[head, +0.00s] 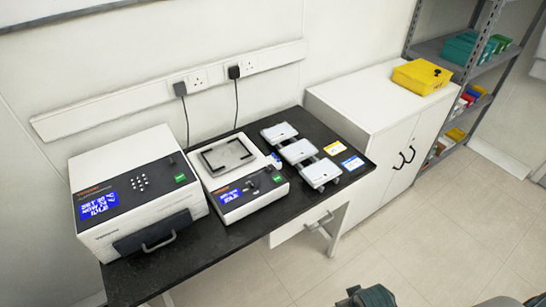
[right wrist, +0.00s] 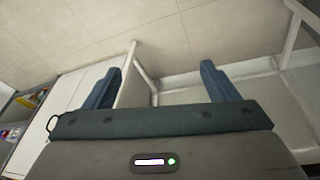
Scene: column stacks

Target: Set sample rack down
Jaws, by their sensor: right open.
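I cannot tell for sure which thing is the sample rack. Three flat white blocks stand in a diagonal row on the black bench: a back one (head: 279,132), a middle one (head: 298,151) and a front one (head: 321,172), on dark supports. My right gripper (right wrist: 160,68) is open in the right wrist view, with nothing between its fingers. In the head view only part of my right arm shows at the bottom edge, away from the bench. My left gripper is not in view.
A large white machine (head: 135,185) and a smaller flat-topped device (head: 236,178) fill the bench's left and middle. Yellow and blue cards (head: 352,163) lie at its right end. A white cabinet (head: 365,105) bears a yellow box (head: 420,76). Open floor (head: 430,220) lies in front.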

